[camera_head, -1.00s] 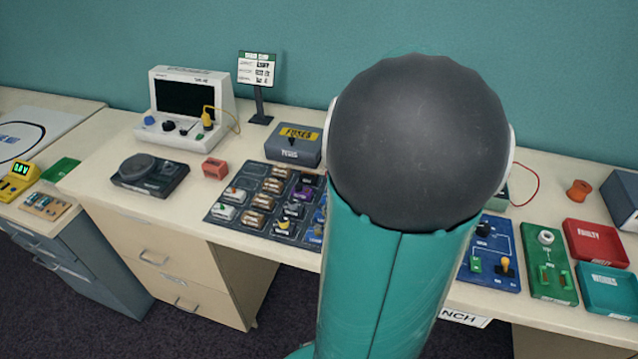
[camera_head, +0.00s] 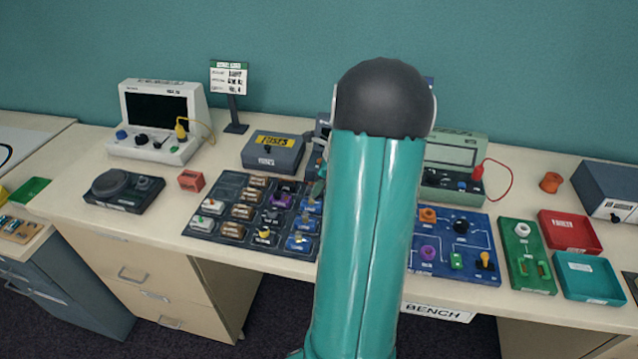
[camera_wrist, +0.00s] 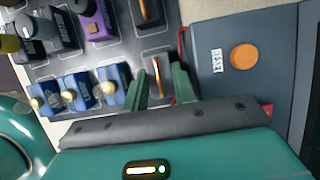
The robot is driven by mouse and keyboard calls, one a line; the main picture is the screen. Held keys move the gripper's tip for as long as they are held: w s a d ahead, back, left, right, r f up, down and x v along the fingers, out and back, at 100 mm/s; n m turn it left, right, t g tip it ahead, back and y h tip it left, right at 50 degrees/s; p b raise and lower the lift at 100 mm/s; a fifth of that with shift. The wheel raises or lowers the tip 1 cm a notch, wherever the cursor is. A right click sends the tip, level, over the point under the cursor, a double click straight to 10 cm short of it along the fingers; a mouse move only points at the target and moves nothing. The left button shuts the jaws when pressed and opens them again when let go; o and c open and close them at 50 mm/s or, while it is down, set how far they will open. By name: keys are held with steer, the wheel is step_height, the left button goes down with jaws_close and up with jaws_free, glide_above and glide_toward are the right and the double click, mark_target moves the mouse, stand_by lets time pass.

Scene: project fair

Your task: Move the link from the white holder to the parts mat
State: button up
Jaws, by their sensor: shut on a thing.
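The parts mat (camera_head: 228,186) is a dark grey sheet with rows of parts, left of my arm in the head view. It fills the upper left of the wrist view (camera_wrist: 122,52). My gripper (camera_wrist: 160,84) has its two green fingers on either side of a thin copper-orange link (camera_wrist: 159,72), shut on it, over the mat's right edge. I cannot tell whether the link touches the mat. Another copper-orange link (camera_wrist: 144,12) lies farther up the mat. In the head view my arm hides most of the gripper. I cannot pick out the white holder.
A grey box with an orange RESET button (camera_wrist: 243,57) stands close right of the fingers. Blue parts (camera_wrist: 78,88) lie left of them. The fuse box (camera_head: 272,153) stands behind the mat. A blue circuit board (camera_head: 440,272) lies right of my arm.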

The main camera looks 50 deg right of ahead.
steer(key=o, duration=0.7)
steer(key=shift+f, duration=0.1)
steer(key=v, duration=1.2)
steer(key=w+a+r+n+h, duration=0.1)
steer(key=w+a+r+n, duration=0.4)
steer(key=a, duration=0.6)
steer(key=w+a+r+n, duration=0.1)
steer(key=a+r+n, duration=0.1)
steer(key=a+n, duration=0.75)
steer(key=s+a+n, duration=0.3)
steer(key=a+n, duration=0.2)
steer(key=a, duration=0.2)
steer(key=s+a+n+t, duration=0.1)
steer(key=s+a+n, duration=0.2)
steer(key=a+n, duration=0.3)
steer(key=s+a+r+n, duration=0.1)
steer(key=s+a+n, duration=0.2)
steer(key=a+n, duration=0.3)
steer(key=shift+a+t+h, duration=0.3)
steer(key=shift+a+h, duration=0.1)
steer(key=shift+a, duration=1.65)
